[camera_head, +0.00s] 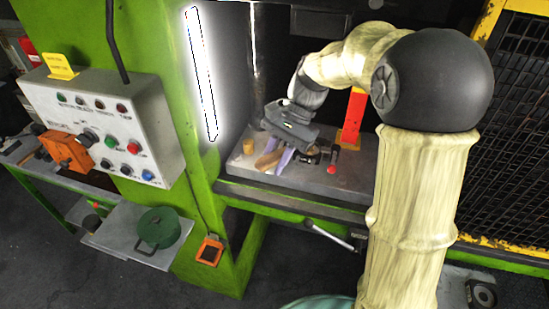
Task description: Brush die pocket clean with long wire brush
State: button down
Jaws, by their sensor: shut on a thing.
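My gripper (279,153) reaches down over the grey die block (345,185) in the press opening. Its purple-grey fingers are shut on a brown, wood-coloured piece, which looks like the handle of the wire brush (267,160). The brush's bristles cannot be made out. The die pocket cannot be told apart clearly; a small dark fitting (311,156) shows just right of the fingers, and my gripper hides part of the block's top.
A tan cylinder (248,147) stands left of my gripper, and a red-topped piece (331,170) to its right. A red-orange post (352,118) rises behind. The green press column (170,50) borders the left; a lever (328,234) juts out in front.

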jog(key=shift+s, duration=0.25)
jog(key=shift+s+a, duration=0.2)
jog(key=shift+s, duration=0.2)
jog(key=shift+w+r, duration=0.1)
dwell(0.3)
jog(key=shift+w+d+p, duration=0.2)
jog(key=shift+w+p, duration=0.35)
jog(key=shift+s, duration=0.1)
jog(key=shift+s+a, duration=0.25)
jog(key=shift+s, duration=0.35)
jog(key=shift+w, duration=0.1)
dwell(0.3)
